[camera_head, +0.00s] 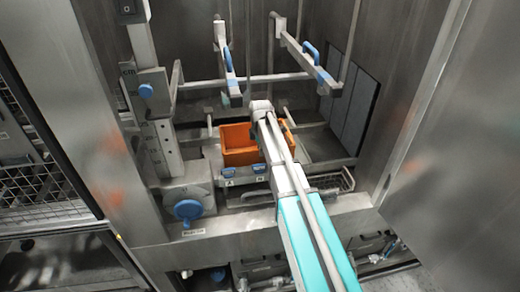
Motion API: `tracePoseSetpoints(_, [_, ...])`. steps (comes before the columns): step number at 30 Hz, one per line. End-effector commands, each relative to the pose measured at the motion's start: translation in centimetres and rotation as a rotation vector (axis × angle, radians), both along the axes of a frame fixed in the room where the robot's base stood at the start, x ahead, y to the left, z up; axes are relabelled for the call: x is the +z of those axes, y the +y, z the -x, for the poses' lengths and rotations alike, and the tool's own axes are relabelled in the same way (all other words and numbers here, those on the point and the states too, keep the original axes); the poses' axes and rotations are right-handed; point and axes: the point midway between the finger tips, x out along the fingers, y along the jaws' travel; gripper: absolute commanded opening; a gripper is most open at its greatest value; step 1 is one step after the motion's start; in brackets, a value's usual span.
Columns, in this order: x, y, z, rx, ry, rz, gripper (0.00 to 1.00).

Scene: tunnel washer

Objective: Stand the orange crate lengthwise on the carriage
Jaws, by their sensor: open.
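The orange crate (236,142) is low inside the steel chamber, with its open top facing up. It looks upright on the carriage (228,182), whose front edge has blue clips and small labels. A long teal and silver arm, apparently mine, reaches in from the lower right and crosses in front of the crate's right part. Its light grey end is above the crate's back edge. I cannot make out my gripper's fingers.
Two hanging bars with blue handles (311,50) (228,60) flank the space above the crate. A horizontal rail (200,84) crosses behind the arm. A post with a blue knob (188,209) stands left. A wire basket (335,180) lies to the right. Steel walls border both sides.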

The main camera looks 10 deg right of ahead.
Motion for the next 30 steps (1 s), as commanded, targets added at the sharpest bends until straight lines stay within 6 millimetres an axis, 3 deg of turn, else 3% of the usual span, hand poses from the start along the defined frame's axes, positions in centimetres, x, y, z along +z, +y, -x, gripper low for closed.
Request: tracePoseSetpoints(30, [8.0, 0.0, 0.0, 0.0, -0.001, 0.0, 0.51])
